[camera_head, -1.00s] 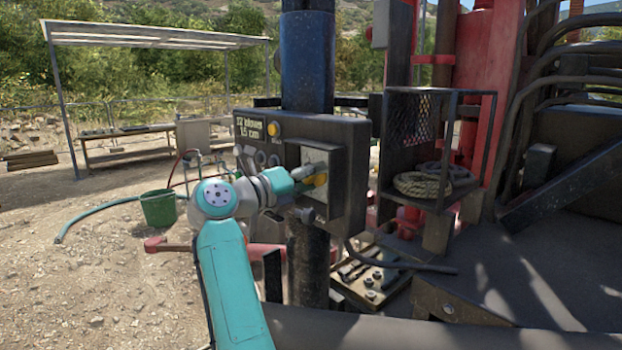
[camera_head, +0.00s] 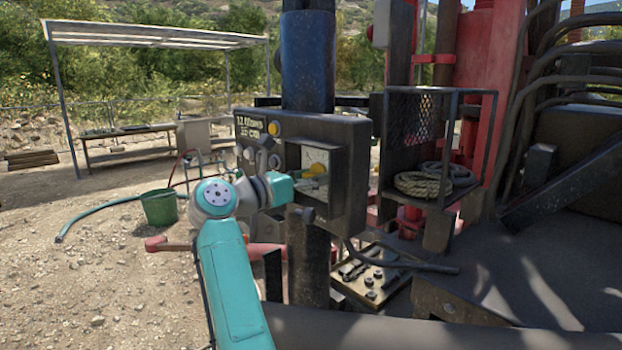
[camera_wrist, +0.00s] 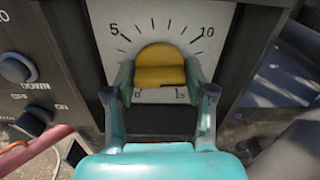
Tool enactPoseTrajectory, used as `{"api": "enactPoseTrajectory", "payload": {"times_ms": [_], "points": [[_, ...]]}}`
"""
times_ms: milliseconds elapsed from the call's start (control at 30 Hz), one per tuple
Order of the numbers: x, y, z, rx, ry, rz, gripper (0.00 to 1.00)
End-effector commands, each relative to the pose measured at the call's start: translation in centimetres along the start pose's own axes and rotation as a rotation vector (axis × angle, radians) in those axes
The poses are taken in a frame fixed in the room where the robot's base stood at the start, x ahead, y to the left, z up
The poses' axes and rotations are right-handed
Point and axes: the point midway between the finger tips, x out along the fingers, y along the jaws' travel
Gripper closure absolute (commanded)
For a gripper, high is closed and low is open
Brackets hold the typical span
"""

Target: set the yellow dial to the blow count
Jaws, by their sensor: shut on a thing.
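The yellow dial (camera_wrist: 160,66) sits on a white scale plate (camera_wrist: 215,15) marked 5 and 10 at the top, with 0 and 15 partly hidden lower down. My gripper (camera_wrist: 160,80) has one finger on each side of the dial's raised grip bar and is shut on it. The bar lies level across the wrist view; I cannot make out a pointer mark. In the head view the dial (camera_head: 317,168) shows inside the dark box (camera_head: 355,180), with my gripper (camera_head: 308,184) at it.
Dark knobs labelled DOWN (camera_wrist: 17,67) and OFF/ON (camera_wrist: 34,120) are left of the dial. A yellow button (camera_head: 274,129) is beside the display. The box's raised frame closes around the dial. A green bucket (camera_head: 159,207) stands on the gravel; a rope basket (camera_head: 440,110) is to the right.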

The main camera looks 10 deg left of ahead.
Motion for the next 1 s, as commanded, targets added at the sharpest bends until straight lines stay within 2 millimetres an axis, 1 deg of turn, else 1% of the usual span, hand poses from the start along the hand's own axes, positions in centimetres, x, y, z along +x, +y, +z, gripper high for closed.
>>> {"api": "enactPoseTrajectory", "payload": {"times_ms": [33,300,767,800,833,867,1000], "points": [[0.01,0.04,-0.28,0.017,0.004,-0.001,0.81],[0.01,0.06,-0.29,0.088,0.004,-0.001,0.81],[0.00,0.07,-0.31,0.098,0.004,-0.001,0.81],[0.00,0.07,-0.32,0.098,0.004,-0.001,0.39],[0.00,0.07,-0.31,0.098,0.004,-0.001,0.31],[0.00,0.07,-0.30,0.098,0.004,-0.001,0.26],[0.00,0.06,-0.18,0.099,0.002,-0.001,0.26]]}}
